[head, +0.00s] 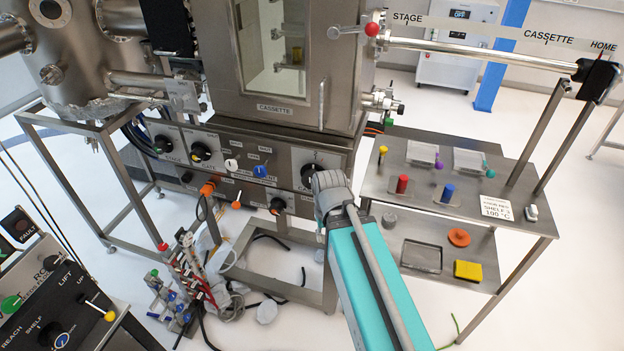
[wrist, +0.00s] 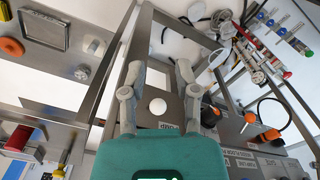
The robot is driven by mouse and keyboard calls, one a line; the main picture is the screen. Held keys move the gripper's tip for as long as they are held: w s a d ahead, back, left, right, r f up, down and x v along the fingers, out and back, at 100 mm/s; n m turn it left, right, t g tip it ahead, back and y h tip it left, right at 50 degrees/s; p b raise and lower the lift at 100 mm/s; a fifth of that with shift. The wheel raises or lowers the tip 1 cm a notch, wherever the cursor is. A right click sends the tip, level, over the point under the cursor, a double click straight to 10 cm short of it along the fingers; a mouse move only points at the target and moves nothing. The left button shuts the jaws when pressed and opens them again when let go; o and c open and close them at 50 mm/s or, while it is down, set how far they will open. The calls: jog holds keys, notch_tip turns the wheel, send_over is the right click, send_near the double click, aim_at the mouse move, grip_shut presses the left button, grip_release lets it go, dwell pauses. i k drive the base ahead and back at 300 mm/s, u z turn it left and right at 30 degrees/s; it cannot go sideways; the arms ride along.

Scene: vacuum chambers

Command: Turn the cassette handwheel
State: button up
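A chamber door marked CASSETTE (head: 275,109) is at the upper middle of the head view. Below it, a black round knob (head: 307,170), apparently the cassette handwheel, sits on the front panel, partly covered by my gripper. My gripper (head: 325,180) is right in front of that knob; the head view does not show whether they touch. In the wrist view my gripper (wrist: 160,73) has its two fingers spread apart, with nothing clearly held between them. A pale round disc (wrist: 158,106) shows between the fingers; I cannot tell whether it belongs to the handwheel.
Other black knobs (head: 201,150) and a blue knob (head: 260,171) sit left on the panel. A steel side table (head: 375,185) with small coloured parts stands right. Hoses and valves (head: 190,270) lie at the lower left.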

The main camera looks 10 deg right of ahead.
aim_at(307, 172)
jog(key=u, duration=0.55)
jog(key=k, duration=1)
jog(key=z, duration=0.4)
jog(key=i, duration=0.5)
jog(key=u, duration=0.05)
